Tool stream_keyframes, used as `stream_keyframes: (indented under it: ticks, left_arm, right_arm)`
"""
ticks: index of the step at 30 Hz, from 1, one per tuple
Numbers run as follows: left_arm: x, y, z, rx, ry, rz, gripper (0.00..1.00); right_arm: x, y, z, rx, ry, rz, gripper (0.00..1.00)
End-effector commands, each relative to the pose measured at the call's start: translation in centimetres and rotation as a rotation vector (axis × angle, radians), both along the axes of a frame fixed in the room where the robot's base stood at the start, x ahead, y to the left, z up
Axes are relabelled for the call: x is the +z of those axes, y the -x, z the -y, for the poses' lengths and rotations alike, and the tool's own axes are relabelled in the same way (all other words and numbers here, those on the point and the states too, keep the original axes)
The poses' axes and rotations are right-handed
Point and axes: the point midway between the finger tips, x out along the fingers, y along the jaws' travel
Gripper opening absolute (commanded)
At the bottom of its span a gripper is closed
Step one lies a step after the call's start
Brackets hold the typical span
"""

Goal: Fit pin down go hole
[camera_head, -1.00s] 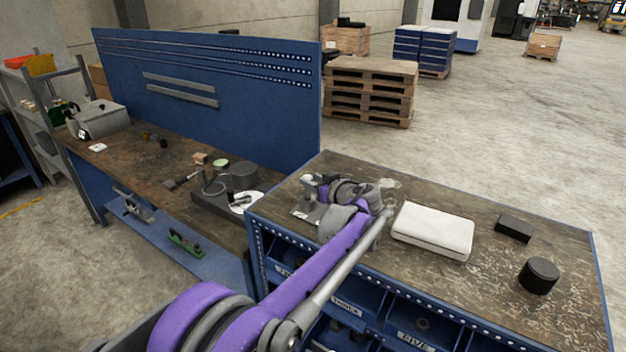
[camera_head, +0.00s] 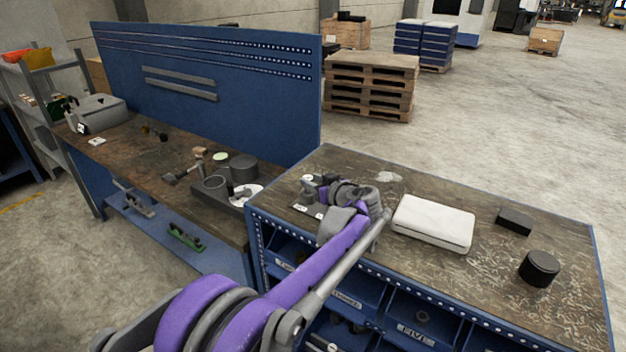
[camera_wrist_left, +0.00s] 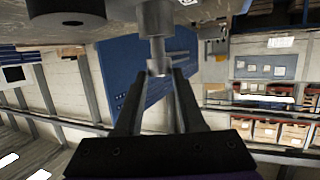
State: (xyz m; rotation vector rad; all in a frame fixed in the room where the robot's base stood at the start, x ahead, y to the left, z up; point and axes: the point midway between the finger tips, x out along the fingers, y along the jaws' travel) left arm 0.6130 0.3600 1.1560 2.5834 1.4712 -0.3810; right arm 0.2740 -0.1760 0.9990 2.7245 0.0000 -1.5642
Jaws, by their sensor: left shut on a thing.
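My left gripper (camera_head: 322,184) is over the near bench, beside a small grey fixture on a pale plate (camera_head: 308,209). In the left wrist view, its two dark fingers (camera_wrist_left: 158,74) are shut on a grey metal pin (camera_wrist_left: 156,48). The pin is stepped, with a wider part farther out from the fingertips and a narrower neck. A dark round part with a hole (camera_wrist_left: 70,18) shows at the upper left of that view, apart from the pin. The hole for the pin cannot be made out. My right gripper is not in view.
A white case (camera_head: 433,222), a black block (camera_head: 514,222) and a black cylinder (camera_head: 539,268) stand right of my left gripper. Blue bins (camera_head: 417,325) sit under the bench top. Round grey parts (camera_head: 243,170) are on the other bench at left.

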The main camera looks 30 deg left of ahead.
Motion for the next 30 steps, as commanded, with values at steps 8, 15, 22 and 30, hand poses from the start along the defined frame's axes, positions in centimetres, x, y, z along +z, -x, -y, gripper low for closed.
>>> stream_keyframes:
  ticks: [8, 15, 22, 30]
  left_arm:
    - [-0.8, 0.0, 0.0, 0.000, 0.000, 0.000, 0.00]
    - [-0.9, 0.0, 0.0, 0.000, -0.001, 0.001, 0.64]
    - [-0.9, 0.0, 0.0, 0.000, 0.000, 0.000, 0.73]
    - [-0.5, 0.6, 1.2, -0.003, 0.001, 0.000, 0.73]
  right_arm:
    - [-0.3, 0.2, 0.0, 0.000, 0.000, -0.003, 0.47]
    - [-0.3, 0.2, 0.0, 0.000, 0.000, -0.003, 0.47]
    - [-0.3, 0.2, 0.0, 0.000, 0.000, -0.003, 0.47]
    - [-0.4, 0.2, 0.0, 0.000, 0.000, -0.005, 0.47]
